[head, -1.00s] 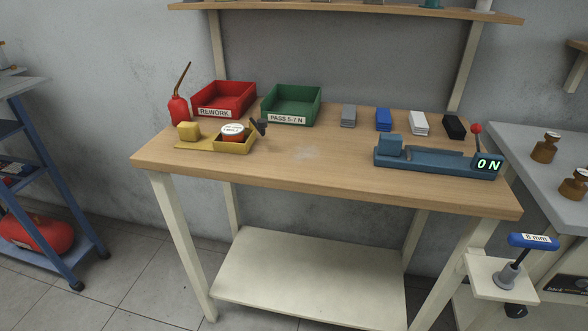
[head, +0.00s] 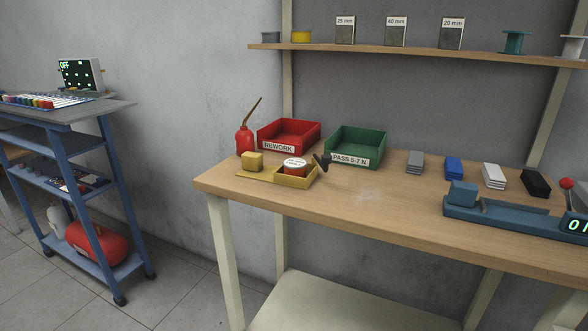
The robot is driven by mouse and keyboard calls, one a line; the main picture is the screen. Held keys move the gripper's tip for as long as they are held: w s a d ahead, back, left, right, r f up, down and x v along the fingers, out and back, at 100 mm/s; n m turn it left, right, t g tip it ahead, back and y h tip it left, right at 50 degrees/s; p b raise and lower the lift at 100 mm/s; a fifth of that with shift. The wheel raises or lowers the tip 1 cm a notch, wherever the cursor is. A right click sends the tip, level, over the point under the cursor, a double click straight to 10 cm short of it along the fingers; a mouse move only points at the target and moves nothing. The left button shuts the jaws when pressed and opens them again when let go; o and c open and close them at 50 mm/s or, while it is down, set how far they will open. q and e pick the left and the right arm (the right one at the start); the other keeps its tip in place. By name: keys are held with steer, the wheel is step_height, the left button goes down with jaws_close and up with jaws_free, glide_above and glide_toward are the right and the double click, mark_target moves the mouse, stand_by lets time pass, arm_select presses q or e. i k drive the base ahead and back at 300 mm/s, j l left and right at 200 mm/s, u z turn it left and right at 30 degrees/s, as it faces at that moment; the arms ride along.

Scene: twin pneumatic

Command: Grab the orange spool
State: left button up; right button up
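I see no clearly orange spool in the head view. On the upper shelf (head: 420,54) stand a teal spool (head: 515,43) and a pale spool (head: 573,46) at the right. A yellow round item (head: 301,37) and a grey one (head: 271,37) stand at its left; I cannot tell if these are spools. Neither of my grippers is in view.
The wooden bench (head: 370,225) carries a red REWORK bin (head: 288,136), a green PASS bin (head: 357,145), a red oil can (head: 245,140), several small stacks and a blue fixture (head: 510,218). A blue cart (head: 70,120) stands at left. Floor between cart and bench is clear.

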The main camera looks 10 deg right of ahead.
mark_target(296, 167)
steer(key=i+j+z, duration=0.15)
steer(key=z, duration=0.3)
steer(key=i+j+z, duration=0.15)
steer(key=z, duration=0.3)
steer(key=j+z, duration=0.3)
steer(key=z, duration=0.15)
steer(key=i, duration=0.05)
